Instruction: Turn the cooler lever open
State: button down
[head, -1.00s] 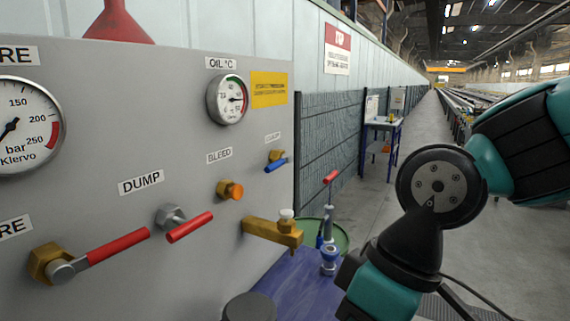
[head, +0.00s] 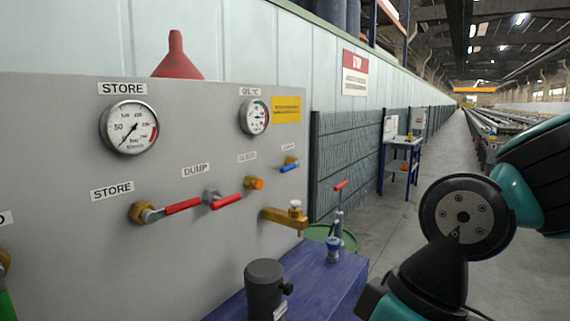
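A small blue lever (head: 290,167) sits on a brass valve at the right end of the grey panel (head: 60,150). It points left and slightly down. The label above it (head: 288,147) is too small to read for certain, so I cannot confirm it says cooler. My teal and black arm is at the right side of the view, apart from the panel. My gripper's fingers are not in view.
Red levers stand under the STORE (head: 183,206) and DUMP (head: 227,201) labels. An orange knob (head: 257,183) and a brass tap (head: 284,215) are near the blue lever. The aisle at right is open.

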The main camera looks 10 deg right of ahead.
aim_at(297, 163)
jog(key=u, duration=0.15)
jog(key=i, duration=1.05)
jog(key=z, duration=0.6)
